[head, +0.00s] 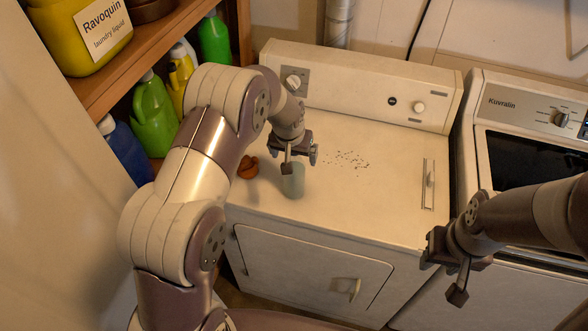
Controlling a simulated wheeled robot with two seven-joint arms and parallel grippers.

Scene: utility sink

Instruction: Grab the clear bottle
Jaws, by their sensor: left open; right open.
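The clear bottle (293,182) stands upright on top of the white machine (375,208), near its front left. It looks pale grey-green and see-through. My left gripper (290,165) is open, directly above the bottle, with a finger overlapping its top in the picture. I cannot tell whether they touch. My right gripper (447,278) is open and empty, in front of the machines at the lower right, well away from the bottle.
A small orange-brown object (247,167) sits just left of the bottle. Dark specks (347,159) lie to the right on the machine top. A wooden shelf (150,52) holds several jugs, including a yellow Ravoquin one (75,45). A second machine (525,115) stands at right.

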